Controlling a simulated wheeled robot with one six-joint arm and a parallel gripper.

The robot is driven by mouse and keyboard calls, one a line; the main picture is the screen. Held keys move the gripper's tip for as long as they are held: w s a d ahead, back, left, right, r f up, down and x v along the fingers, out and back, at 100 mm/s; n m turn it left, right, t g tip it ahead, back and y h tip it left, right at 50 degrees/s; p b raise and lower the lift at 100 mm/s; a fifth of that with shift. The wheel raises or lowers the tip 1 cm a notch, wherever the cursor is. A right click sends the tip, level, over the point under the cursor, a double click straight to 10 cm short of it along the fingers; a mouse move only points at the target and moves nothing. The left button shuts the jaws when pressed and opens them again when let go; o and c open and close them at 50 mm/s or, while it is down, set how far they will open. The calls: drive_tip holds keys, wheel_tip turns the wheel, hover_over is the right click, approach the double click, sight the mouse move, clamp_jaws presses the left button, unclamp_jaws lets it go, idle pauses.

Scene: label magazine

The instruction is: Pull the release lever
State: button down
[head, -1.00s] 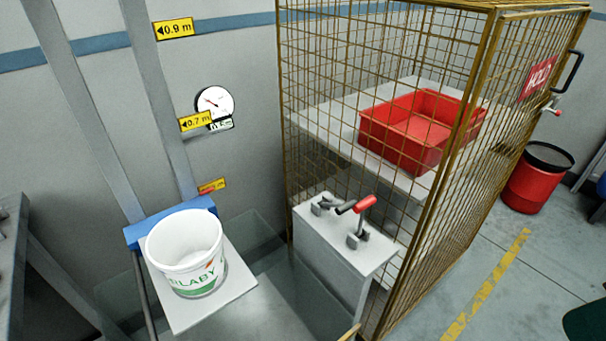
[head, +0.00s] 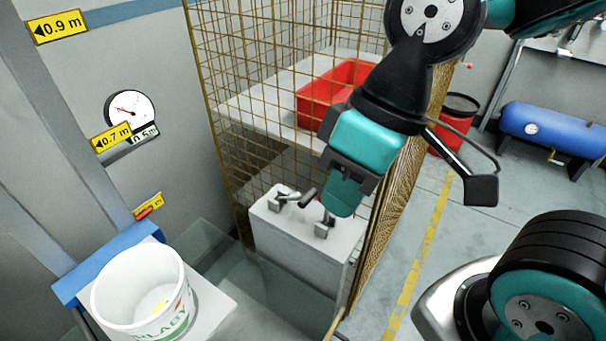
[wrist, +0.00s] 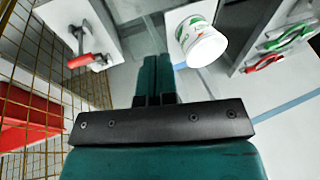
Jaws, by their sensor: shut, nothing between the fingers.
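The lever stands on top of a pale grey box (head: 300,254) beside the cage. In the head view its metal foot (head: 324,230) shows, while its red handle is mostly hidden behind my gripper. In the wrist view the red-handled lever (wrist: 82,61) is in full sight at upper left, to the left of my fingers and apart from them. A dark clamp-like fitting (head: 285,201) sits on the same box. My gripper (head: 341,207) points down over the box in the head view. Its teal fingers (wrist: 155,72) are shut together and empty.
A wire cage (head: 225,90) stands behind the box, with a red bin (head: 318,92) on a shelf. A white bucket (head: 135,285) sits on a platform at lower left. A red drum (head: 458,118) and blue tank (head: 553,130) are at right.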

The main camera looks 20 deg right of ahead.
drive_tip(key=w+f+n+g+h+p, duration=0.2)
drive_tip(key=w+n+h+p, duration=0.4)
drive_tip(key=w+n, duration=1.1)
drive_tip(key=w+p, duration=0.3)
drive_tip(key=w, duration=0.1)
drive_tip(key=shift+n+g, duration=0.4)
drive_tip(key=shift+w+d+f, duration=0.1)
drive_tip(key=shift+f, duration=0.05)
